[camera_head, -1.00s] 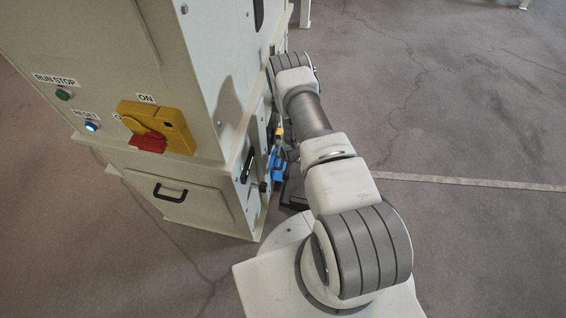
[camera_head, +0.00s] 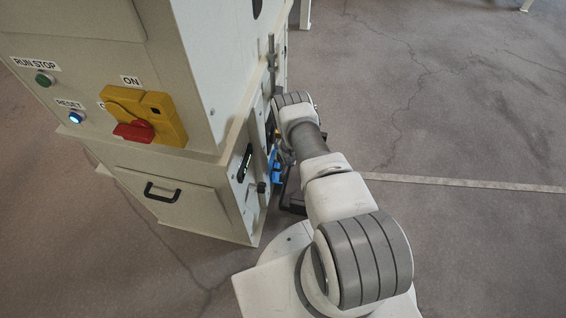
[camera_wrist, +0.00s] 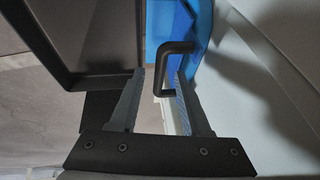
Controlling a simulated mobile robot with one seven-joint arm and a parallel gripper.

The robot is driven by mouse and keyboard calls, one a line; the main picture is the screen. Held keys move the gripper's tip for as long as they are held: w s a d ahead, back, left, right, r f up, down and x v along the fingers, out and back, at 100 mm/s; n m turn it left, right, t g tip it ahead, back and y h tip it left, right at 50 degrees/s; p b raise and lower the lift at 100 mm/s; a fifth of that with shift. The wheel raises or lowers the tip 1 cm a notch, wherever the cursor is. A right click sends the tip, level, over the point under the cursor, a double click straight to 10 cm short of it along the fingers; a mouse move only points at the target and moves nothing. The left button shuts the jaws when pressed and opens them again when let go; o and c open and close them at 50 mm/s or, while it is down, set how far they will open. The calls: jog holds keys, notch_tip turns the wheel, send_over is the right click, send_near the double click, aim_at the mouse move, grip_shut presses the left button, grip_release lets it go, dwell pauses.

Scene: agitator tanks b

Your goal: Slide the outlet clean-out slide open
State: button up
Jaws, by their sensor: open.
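In the wrist view, my gripper (camera_wrist: 160,80) is open, with its two grey fingers pointing forward. A black bent handle (camera_wrist: 178,47) shows between and just beyond the fingertips; its long bar hangs in the gap. Contact with either finger cannot be made out. Behind the handle is a bright blue part (camera_wrist: 160,25), probably the clean-out slide or its mount. In the head view, a small piece of blue (camera_head: 275,167) shows low beside the cabinet's side face. My arm hides most of that area, including the gripper.
The cream cabinet (camera_head: 195,200) stands left of my arm, with a yellow and red switch (camera_head: 145,115) and a black front handle (camera_head: 162,192). A dark frame (camera_wrist: 85,45) is close to the left finger. A pale curved surface (camera_wrist: 270,75) lies at right. Open floor (camera_head: 460,120) lies right.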

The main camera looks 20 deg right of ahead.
grip_shut()
dwell(1.4)
